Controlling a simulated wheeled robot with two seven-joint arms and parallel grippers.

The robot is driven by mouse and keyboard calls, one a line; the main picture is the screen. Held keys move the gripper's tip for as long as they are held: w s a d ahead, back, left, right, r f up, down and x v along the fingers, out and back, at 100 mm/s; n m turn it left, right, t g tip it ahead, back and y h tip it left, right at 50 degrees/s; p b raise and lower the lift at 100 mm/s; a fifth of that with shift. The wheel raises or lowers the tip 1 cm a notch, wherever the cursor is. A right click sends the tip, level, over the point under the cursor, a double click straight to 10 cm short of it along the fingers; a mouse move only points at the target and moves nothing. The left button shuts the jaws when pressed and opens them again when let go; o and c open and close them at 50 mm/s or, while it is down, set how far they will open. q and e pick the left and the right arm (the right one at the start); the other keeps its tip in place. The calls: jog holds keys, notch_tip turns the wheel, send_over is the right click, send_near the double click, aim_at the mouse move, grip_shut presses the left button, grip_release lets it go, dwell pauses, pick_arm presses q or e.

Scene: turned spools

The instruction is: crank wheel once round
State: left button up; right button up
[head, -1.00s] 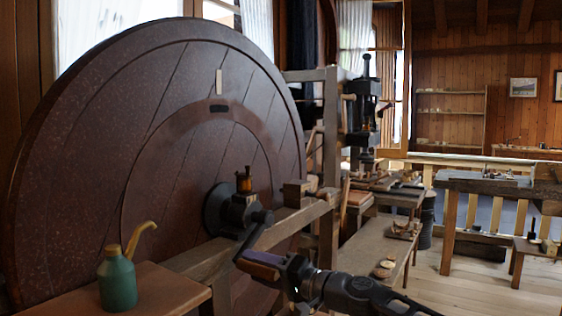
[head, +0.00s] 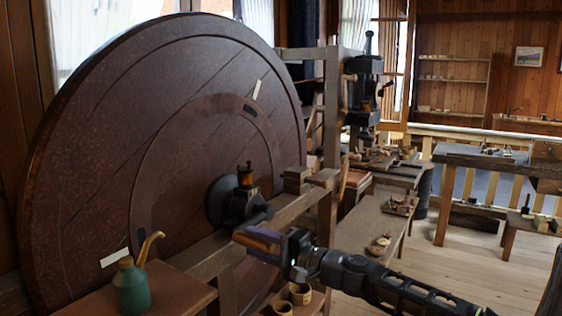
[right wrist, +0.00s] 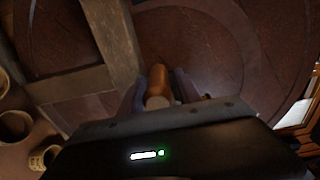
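The large dark red wheel (head: 120,150) stands upright at the left of the head view. A pale strip (head: 257,90) and a dark slot (head: 250,110) show on its upper right face, and a white strip (head: 115,257) at its lower left. The black crank (head: 258,214) comes off the hub toward me. My right gripper (head: 259,241) is shut on the wooden crank handle (head: 262,234). In the right wrist view the handle (right wrist: 158,84) lies between the two fingers. My left gripper is not in view.
A green oil bottle (head: 131,287) with a yellow spout stands on a small wooden table (head: 180,292) by the wheel's lower edge. A wooden beam (head: 205,258) runs beside the hub. Small wooden cups (head: 300,293) sit below my right gripper. A low bench (head: 367,230) lies behind it.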

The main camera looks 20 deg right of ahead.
pick_arm(q)
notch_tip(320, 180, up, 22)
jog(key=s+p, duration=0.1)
jog(key=p, duration=2)
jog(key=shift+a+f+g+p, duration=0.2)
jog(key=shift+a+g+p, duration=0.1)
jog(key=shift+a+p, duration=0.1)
pick_arm(e)
jog(key=w+d+r+m, duration=0.3)
jog(key=d+r+m, duration=0.1)
jog(key=r+m, duration=0.3)
jog(key=w+d+r+m, duration=0.3)
jog(key=d+r+m, duration=0.1)
jog(key=r+m, duration=0.3)
jog(key=shift+w+r+m, duration=0.3)
jog(key=shift+w+m, duration=0.05)
jog(key=shift+m, duration=0.05)
jog(key=shift+d, duration=0.1)
pick_arm(q)
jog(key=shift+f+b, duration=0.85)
jog(key=shift+b, duration=0.05)
pick_arm(e)
jog(key=v, duration=1.1)
jog(key=shift+f, duration=0.15)
